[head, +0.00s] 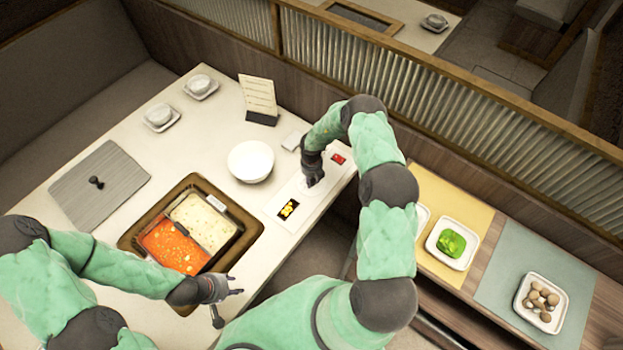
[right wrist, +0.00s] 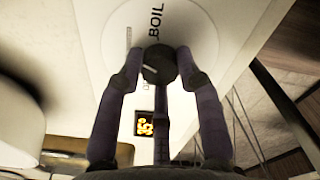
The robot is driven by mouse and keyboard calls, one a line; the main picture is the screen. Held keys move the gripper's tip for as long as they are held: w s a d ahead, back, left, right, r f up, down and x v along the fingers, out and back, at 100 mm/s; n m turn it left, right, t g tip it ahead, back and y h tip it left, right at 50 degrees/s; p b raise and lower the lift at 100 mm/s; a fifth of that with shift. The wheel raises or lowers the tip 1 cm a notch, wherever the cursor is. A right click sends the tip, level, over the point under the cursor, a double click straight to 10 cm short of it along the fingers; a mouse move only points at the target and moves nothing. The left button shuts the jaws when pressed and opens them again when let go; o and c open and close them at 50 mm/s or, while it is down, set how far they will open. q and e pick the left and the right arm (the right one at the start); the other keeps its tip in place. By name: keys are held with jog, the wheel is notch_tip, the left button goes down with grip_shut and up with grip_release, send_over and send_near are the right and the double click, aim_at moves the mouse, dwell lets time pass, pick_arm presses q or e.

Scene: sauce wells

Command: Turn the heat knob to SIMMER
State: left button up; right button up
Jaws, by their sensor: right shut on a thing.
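The heat knob (right wrist: 158,64) is a small dark round knob on a white dial plate, with a pale pointer line. The word BOIL (right wrist: 155,20) is printed above it in the right wrist view. Other lettering left of and below the knob is too hidden to read. My right gripper (right wrist: 158,58) has its fingers on both sides of the knob and is shut on it. In the head view the right gripper (head: 313,180) covers the knob on the white control panel (head: 283,223). My left gripper (head: 232,291) is open and empty beside the pot's near right corner.
A white bowl (head: 250,161) and card stand (head: 259,97) are close by. Ingredient plates (head: 452,243) stand right.

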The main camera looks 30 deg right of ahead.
aim_at(311, 180)
jog(key=o, duration=1.2)
jog(key=shift+c, duration=0.2)
notch_tip(311, 180, up, 12)
